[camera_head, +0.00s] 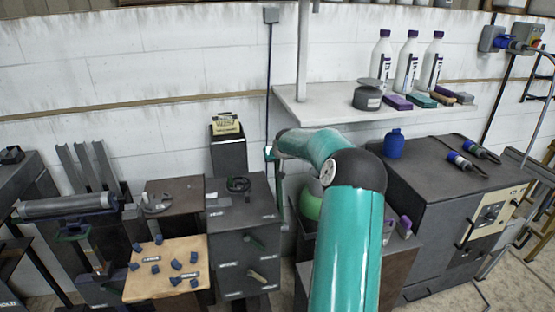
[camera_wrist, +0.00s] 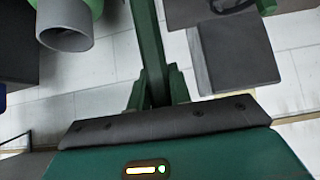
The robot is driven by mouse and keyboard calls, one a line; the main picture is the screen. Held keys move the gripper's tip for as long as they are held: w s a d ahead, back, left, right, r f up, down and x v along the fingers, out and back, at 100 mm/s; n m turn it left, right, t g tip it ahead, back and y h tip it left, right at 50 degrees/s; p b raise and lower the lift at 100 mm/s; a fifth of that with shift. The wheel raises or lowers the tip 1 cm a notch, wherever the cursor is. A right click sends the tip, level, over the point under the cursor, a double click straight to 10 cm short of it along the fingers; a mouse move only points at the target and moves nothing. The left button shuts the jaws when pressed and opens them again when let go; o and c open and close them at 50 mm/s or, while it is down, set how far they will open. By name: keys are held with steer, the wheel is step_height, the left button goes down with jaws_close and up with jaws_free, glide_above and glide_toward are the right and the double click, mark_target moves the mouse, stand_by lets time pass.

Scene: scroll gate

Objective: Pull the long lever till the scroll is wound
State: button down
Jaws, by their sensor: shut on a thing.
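In the wrist view, my gripper (camera_wrist: 157,88) is shut on a long dark green bar (camera_wrist: 149,35), which I take to be the long lever. The bar runs from between the jaws out past the top edge of that view. In the head view, my teal arm reaches toward the back wall and hides most of the gripper. A narrow green bar (camera_head: 281,196) shows just beyond my wrist, below a thin dark rod (camera_head: 268,80) that runs up the wall to a small box. A scroll cannot be made out for certain; a grey roll (camera_head: 65,205) lies on a stand at far left.
A dark drawer cabinet (camera_head: 243,232) stands left of my arm. A green ball (camera_head: 310,203) sits in a bin close to my wrist. A wall shelf (camera_head: 325,103) with bottles is above and right. A grey machine cabinet (camera_head: 450,200) stands at right.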

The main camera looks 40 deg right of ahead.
steer(key=shift+w, duration=0.1)
steer(key=c, duration=1.7)
jaws_free()
steer(key=o, duration=0.4)
steer(key=shift+w+f, duration=0.15)
steer(key=shift+w, duration=0.05)
steer(key=shift+v, duration=7.1)
